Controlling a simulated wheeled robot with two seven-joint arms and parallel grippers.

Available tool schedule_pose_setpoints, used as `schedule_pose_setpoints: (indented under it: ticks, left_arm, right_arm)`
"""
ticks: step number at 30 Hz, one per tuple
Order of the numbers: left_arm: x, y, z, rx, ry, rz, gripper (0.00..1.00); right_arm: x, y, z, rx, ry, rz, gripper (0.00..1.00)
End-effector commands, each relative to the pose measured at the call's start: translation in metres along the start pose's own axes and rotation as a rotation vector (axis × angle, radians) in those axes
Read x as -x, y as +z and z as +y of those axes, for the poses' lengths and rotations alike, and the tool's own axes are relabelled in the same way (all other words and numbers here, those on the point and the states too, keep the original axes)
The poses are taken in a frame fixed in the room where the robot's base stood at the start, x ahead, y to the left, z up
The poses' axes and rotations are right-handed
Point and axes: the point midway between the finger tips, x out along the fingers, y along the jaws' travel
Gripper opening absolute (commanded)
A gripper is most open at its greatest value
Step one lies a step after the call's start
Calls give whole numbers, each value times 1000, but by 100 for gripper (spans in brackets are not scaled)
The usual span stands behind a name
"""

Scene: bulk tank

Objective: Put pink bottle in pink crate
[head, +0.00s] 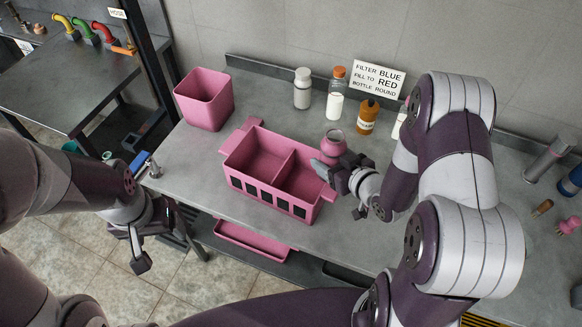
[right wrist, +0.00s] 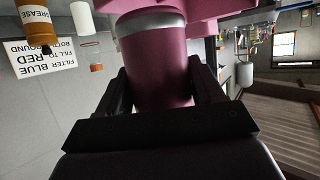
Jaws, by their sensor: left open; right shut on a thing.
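The pink bottle (head: 333,142) stands out above my right gripper (head: 343,166), beside the right end of the pink crate. In the right wrist view the pink bottle (right wrist: 158,70) is between both fingers of my right gripper (right wrist: 160,92), which is shut on it. The pink crate (head: 262,188) sits on the grey bench, with two open compartments and a divider; both look empty. Part of its right end is hidden by my right gripper. My left gripper (head: 150,236) is open and empty, left of the crate and off the bench's front edge.
A pink bin (head: 204,98) stands behind the crate at left. A white bottle (head: 302,88), an orange-capped bottle (head: 336,92) and an amber bottle (head: 368,116) stand along the back by a sign (head: 378,79). A pink tray (head: 252,240) is below the bench front.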

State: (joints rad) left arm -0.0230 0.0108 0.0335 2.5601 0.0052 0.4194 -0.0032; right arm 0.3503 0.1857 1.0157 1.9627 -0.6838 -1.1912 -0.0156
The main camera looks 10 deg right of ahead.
Motion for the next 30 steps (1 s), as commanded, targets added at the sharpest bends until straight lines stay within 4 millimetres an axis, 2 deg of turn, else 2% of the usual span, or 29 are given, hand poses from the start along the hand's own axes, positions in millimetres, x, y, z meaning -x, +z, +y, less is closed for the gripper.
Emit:
schedule_pose_setpoints:
  ticks: [3, 9, 11, 18, 30]
  left_arm:
    - [4, 0, 0, 0, 0, 0, 78]
    - [7, -1, 0, 0, 0, 0, 78]
    - [7, -1, 0, 0, 0, 0, 78]
    - [12, -2, 0, 0, 0, 0, 78]
    - [6, -1, 0, 0, 0, 0, 78]
  right_arm:
    - [-33, 6, -19, 2, -8, -1, 26]
    - [-67, 14, -35, 1, -2, 0, 26]
    - [-72, 15, -37, 1, -1, 1, 26]
    - [-88, 50, -37, -1, 1, -1, 26]
    - [-91, 57, -37, 0, 1, 2, 26]
